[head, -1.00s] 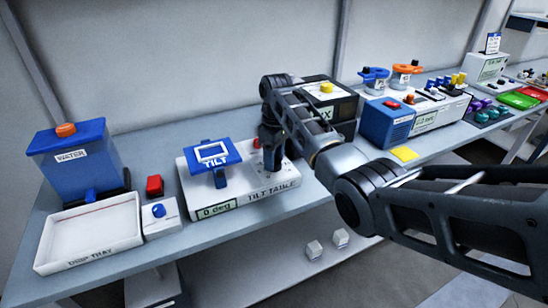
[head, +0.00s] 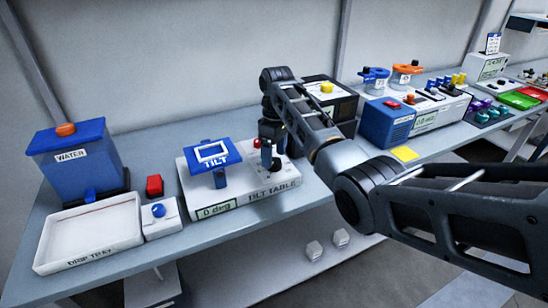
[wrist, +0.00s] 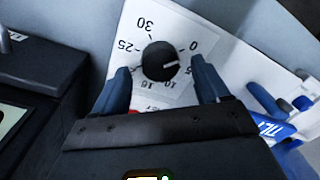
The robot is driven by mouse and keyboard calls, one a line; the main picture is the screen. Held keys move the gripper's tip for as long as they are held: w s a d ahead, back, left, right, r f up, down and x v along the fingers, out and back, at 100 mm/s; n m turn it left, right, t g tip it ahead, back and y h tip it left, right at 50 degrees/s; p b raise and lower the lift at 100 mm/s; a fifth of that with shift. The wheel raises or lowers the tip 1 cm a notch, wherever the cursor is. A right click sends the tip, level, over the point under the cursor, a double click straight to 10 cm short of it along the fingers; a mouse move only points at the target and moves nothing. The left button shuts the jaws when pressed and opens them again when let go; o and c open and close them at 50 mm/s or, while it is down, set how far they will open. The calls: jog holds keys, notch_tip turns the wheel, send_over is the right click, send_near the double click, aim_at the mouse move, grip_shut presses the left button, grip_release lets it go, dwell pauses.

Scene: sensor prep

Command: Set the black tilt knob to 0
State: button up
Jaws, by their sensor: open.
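The black tilt knob (wrist: 160,61) sits on the white dial face of the tilt table (head: 232,200). Its white pointer line faces right in the wrist view, toward the 0 side of the scale. The tilt table's small display (head: 216,209) appears to read 0 deg, slightly blurred. The blue TILT platform (head: 211,153) stands at the table's left. My gripper (wrist: 160,68) is open, with one finger on each side of the knob and a visible gap to it. In the head view my gripper (head: 268,150) is over the right part of the tilt table.
A red button (head: 257,143) is close beside my gripper. A black box with a yellow knob (head: 327,88) stands behind to the right. A blue water tank (head: 70,160), a white drip tray (head: 42,256) and a red block (head: 154,186) are at the left.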

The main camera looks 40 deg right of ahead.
aim_at(275, 160)
jog(key=shift+d+r+b, duration=0.15)
jog(key=shift+r+b, duration=0.25)
jog(key=shift+r, duration=2.65)
